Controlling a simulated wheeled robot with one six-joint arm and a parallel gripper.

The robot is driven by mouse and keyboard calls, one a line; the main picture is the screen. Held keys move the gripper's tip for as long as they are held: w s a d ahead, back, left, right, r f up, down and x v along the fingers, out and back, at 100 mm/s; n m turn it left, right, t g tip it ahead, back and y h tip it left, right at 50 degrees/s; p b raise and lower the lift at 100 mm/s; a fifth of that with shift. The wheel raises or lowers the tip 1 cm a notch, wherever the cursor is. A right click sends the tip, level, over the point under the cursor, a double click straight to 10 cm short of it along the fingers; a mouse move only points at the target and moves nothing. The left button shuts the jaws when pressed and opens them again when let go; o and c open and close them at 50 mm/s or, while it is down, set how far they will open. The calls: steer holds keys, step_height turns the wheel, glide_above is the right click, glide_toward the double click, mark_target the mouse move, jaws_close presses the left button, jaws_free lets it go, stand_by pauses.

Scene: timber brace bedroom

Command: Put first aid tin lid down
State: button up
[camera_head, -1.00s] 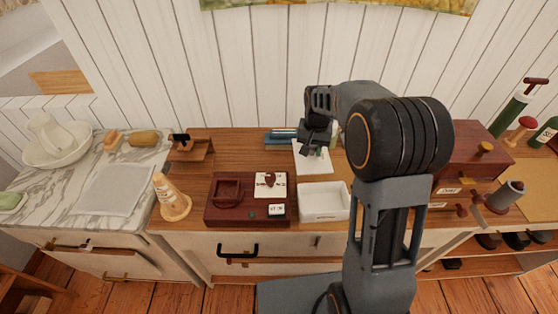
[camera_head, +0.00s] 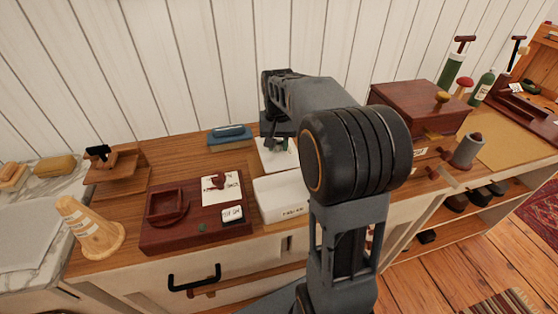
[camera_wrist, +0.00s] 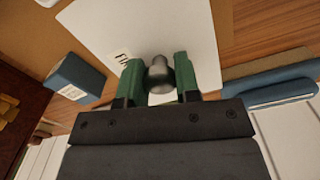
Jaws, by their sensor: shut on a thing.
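In the head view my gripper (camera_head: 275,143) is over the lid. I cannot tell whether the lid touches the worktop or is just above it.
A blue case (camera_head: 230,133) lies behind, left of the lid. In the wrist view, a blue box (camera_wrist: 76,78) stands beside the lid. A dark red tray (camera_head: 155,235) is left of the tin. A wooden chest (camera_head: 420,104) stands to the right. The wall is close behind.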

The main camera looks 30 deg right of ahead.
mark_target(278, 150)
steer(key=shift+f+b, duration=0.55)
steer(key=shift+f, duration=2.1)
steer(key=shift+f, duration=0.2)
steer(key=o, duration=0.9)
steer(key=shift+o, duration=0.2)
steer(key=shift+r, duration=0.1)
step_height(278, 150, up, 12)
steer(key=p, duration=0.2)
steer(key=shift+r+p, duration=0.15)
steer(key=shift+p, duration=0.2)
